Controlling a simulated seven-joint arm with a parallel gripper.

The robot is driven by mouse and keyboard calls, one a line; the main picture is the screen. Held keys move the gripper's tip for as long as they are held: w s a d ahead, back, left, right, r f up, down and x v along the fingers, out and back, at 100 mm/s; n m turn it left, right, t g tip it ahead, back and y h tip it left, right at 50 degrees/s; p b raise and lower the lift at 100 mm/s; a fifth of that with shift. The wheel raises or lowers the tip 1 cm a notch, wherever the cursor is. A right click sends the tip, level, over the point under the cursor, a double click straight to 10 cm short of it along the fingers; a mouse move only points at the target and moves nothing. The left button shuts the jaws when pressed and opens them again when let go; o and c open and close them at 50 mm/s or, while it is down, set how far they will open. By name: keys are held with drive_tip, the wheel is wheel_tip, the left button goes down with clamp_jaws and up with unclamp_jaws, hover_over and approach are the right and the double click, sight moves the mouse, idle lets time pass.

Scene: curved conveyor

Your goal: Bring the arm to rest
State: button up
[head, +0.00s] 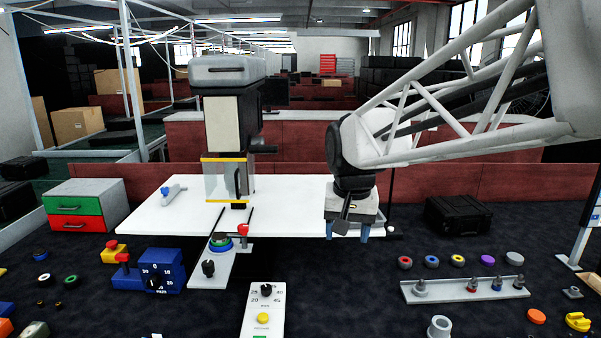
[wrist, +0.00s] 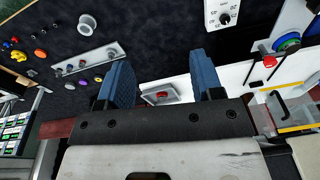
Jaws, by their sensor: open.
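My arm reaches in from the right in the head view, with my gripper (head: 350,235) pointing down at the right end of the white table (head: 290,190). Its blue fingers are apart. In the wrist view my gripper (wrist: 163,80) shows both blue fingers spread wide with nothing gripped between them. Past the gap lies a small grey holder with a red piece (wrist: 162,95). I cannot tell the exact height of the fingertips above the table.
A machine (head: 222,120) with a clear yellow-edged guard stands left of my gripper. A grey rail (head: 465,290) with several pegs lies to the right, near several coloured rings. A black case (head: 458,217) sits behind it. A control panel (head: 263,315) is at the front.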

drive_tip(key=s+d+f, duration=0.2)
drive_tip(key=s+d, duration=0.1)
drive_tip(key=s, duration=0.4)
drive_tip(key=s+d+f, duration=0.3)
drive_tip(key=s, duration=0.5)
drive_tip(key=s+d+f+n+t, duration=0.1)
drive_tip(key=s+d+f, duration=0.1)
drive_tip(key=s, duration=0.5)
drive_tip(key=shift+s+d+f, duration=0.3)
drive_tip(key=shift+d+f, duration=0.05)
drive_tip(key=shift+d, duration=0.3)
